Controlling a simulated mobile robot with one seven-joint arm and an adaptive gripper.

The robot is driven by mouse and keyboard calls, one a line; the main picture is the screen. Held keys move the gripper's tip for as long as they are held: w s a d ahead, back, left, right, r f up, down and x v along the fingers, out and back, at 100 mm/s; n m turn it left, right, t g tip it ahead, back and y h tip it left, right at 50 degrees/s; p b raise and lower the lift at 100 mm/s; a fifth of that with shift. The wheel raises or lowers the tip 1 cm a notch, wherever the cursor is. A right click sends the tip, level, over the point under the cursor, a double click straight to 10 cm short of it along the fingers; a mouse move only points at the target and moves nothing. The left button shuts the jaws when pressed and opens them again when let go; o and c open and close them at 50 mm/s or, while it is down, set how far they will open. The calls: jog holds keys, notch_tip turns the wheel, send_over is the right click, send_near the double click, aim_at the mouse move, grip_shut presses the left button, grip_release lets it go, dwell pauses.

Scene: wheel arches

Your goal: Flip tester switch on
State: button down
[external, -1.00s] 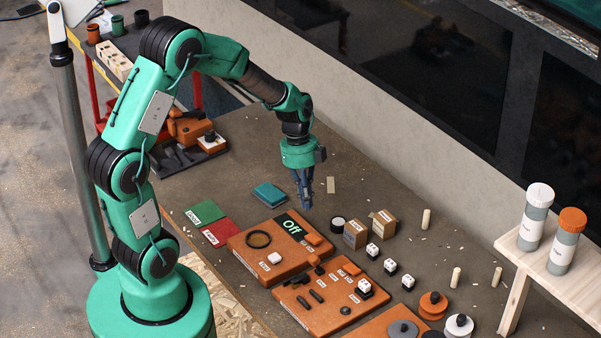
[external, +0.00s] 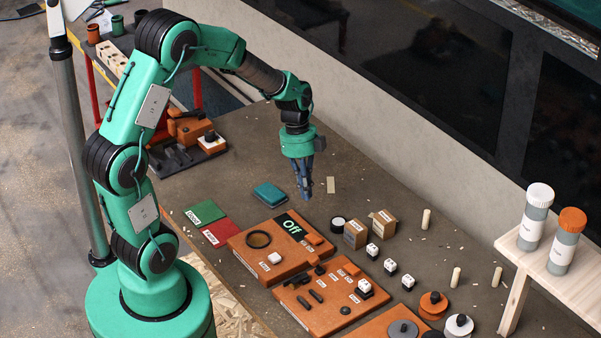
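An orange tester panel (external: 258,267) lies on the table in the external view. It bears a black display reading "Off" (external: 291,226), a dark round ring (external: 258,240) and a white block (external: 275,258). A raised orange part (external: 312,238) sits near its right edge. I cannot tell which of these parts is the switch. My gripper (external: 307,194) points down above the table, over the far side of the panel near the display and apart from it. Its dark fingers look close together, but their gap is too small to judge.
A second orange panel (external: 319,318) with black parts lies in front of the tester. Green (external: 205,212) and red (external: 220,233) cards lie to its left, a teal block (external: 270,194) behind it. Small boxes (external: 356,234) and white-topped cubes (external: 390,265) stand to the right.

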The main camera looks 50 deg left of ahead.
aim_at(314, 241)
jog(key=shift+d+r+p, duration=0.25)
jog(key=shift+p, duration=0.25)
jog(key=shift+f, duration=0.15)
jog(key=b+x, duration=0.2)
jog(key=x, duration=1.1)
jog(key=shift+d+f, duration=0.15)
jog(key=shift+f, duration=0.25)
jog(key=shift+f+b, duration=0.15)
jog(key=shift+b, duration=0.2)
